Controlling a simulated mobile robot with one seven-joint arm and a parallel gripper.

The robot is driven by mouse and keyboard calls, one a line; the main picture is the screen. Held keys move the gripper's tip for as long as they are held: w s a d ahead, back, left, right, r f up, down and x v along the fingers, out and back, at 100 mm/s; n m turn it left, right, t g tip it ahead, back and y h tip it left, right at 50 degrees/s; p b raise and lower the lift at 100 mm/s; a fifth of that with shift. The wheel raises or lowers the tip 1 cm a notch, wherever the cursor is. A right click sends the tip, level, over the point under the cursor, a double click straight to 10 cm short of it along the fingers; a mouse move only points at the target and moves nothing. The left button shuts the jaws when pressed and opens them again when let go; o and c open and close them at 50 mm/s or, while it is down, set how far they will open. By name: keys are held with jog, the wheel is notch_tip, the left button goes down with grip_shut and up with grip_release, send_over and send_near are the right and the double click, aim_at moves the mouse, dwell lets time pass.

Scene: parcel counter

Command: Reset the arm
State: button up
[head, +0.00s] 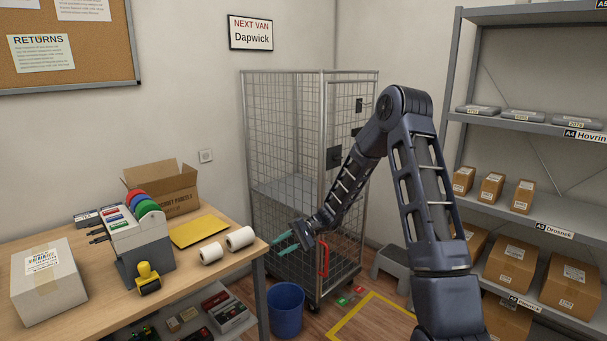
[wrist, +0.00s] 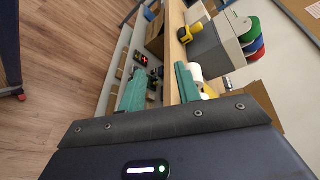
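My gripper (head: 285,243) is at the end of my dark arm, near the right end of the table, in front of the wire cage. In the wrist view its two green fingers (wrist: 160,88) stand apart with a gap between them, and nothing is held. My arm is raised, bent at the elbow, with the forearm reaching down to the left.
A wooden table (head: 150,310) holds a white parcel (head: 45,280), a tape dispenser (head: 140,235), a yellow envelope (head: 198,231) and white rolls (head: 240,238). A wire cage (head: 285,130), blue bin (head: 286,308), grey step stool (head: 392,264) and parcel shelves (head: 530,130) stand nearby.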

jog(key=s+d+r+n+t+h, duration=0.1)
jog(key=s+d+r+t+h, duration=0.1)
jog(key=s+d+r+h, duration=0.45)
jog(key=s+d+r+t+h, duration=0.1)
jog(key=s+d+r+t, duration=0.2)
jog(key=d+r, duration=0.7)
jog(key=s+d+r+t+h, duration=0.2)
jog(key=s+d+r+t, duration=0.1)
jog(key=s+d, duration=0.4)
jog(key=s+d+r+m+t+h, duration=0.1)
jog(key=s+d+r+t+h, duration=0.2)
jog(key=s+d, duration=0.4)
jog(key=shift+s+d+r+m+t, duration=0.4)
jog(key=shift+d+r, duration=0.55)
jog(key=shift+d, duration=1.4)
jog(key=shift+w, duration=0.1)
